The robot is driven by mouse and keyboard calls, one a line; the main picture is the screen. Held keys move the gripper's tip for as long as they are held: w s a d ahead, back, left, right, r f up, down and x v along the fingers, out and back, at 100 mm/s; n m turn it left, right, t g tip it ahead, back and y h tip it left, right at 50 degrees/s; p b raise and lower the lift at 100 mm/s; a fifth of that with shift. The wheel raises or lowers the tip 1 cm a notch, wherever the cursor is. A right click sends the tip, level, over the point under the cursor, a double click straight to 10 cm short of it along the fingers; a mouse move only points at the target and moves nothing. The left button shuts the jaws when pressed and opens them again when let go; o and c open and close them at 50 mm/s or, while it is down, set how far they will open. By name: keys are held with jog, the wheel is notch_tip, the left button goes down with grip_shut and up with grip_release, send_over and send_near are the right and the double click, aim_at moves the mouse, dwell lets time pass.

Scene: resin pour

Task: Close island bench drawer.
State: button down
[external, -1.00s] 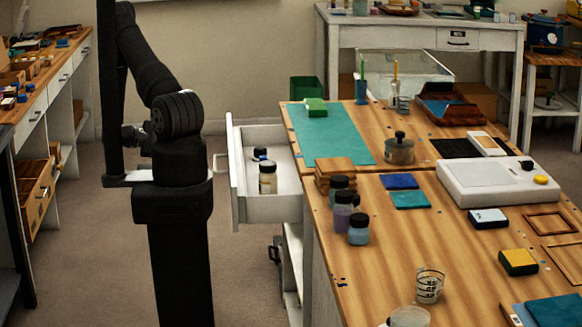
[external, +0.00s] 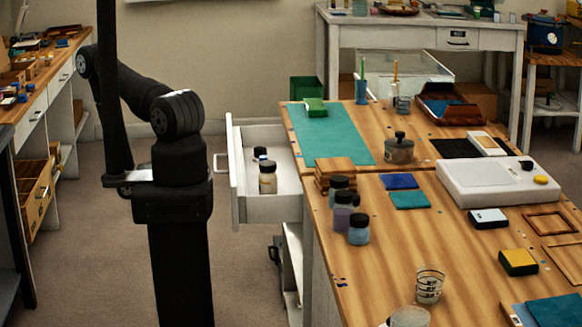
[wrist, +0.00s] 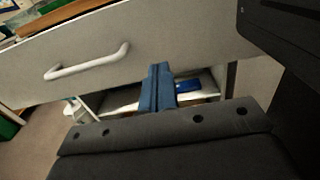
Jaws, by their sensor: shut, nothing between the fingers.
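The island bench drawer (external: 237,180) is pulled out from the left side of the wooden-topped bench (external: 325,235). Its white front faces left, with a bar handle (external: 218,163). A jar (external: 267,180) and a smaller dark-capped bottle (external: 260,155) stand inside it. In the wrist view, the drawer front (wrist: 180,35) spans the top, with its handle (wrist: 88,62) at left. My gripper (wrist: 160,70) has blue fingers together and empty, their tips appearing just below the front's lower edge, right of the handle. I cannot tell the gap between them. In the external view my gripper cannot be made out.
Capped jars (external: 358,229) and a wooden stack (external: 338,172) stand near the bench's left edge. Open shelves (external: 290,270) lie under the drawer. Floor (external: 250,270) is clear between my arm and the bench. A side counter (external: 50,75) stands at left.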

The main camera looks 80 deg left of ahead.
send_near(264, 182)
jog(key=shift+s+a+f, duration=0.25)
jog(key=shift+s+a, duration=0.3)
jog(key=shift+s, duration=0.25)
jog(key=shift+s+a+f, duration=0.2)
jog(key=shift+s+a, duration=0.35)
jog(key=shift+s, duration=0.2)
jog(key=shift+w, duration=0.15)
jog(key=w, duration=1.7)
jog(key=shift+w, duration=0.45)
jog(key=shift+w+a+r, duration=0.1)
jog(key=shift+r, duration=0.05)
jog(key=shift+s, duration=7.25)
